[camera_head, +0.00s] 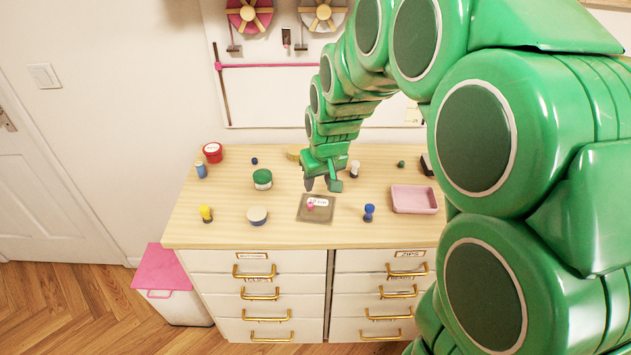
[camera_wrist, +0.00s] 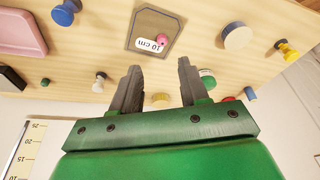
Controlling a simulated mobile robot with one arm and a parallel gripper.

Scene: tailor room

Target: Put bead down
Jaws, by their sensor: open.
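The pink bead (camera_head: 310,206) rests on a small dark square mat (camera_head: 317,216) near the front middle of the wooden dresser top, beside a white label on the mat. The bead also shows in the wrist view (camera_wrist: 162,40), next to the label reading "10 cm" (camera_wrist: 150,45). My gripper (camera_head: 322,187) is above the dresser just behind the mat.
A blue stamp-like piece (camera_head: 369,212) and a pink tray (camera_head: 414,199) stand right of the mat. A round cream-topped container (camera_head: 257,216), a green-lidded jar (camera_head: 262,179) and a yellow piece (camera_head: 206,213) stand left. Bare wood surrounds the mat.

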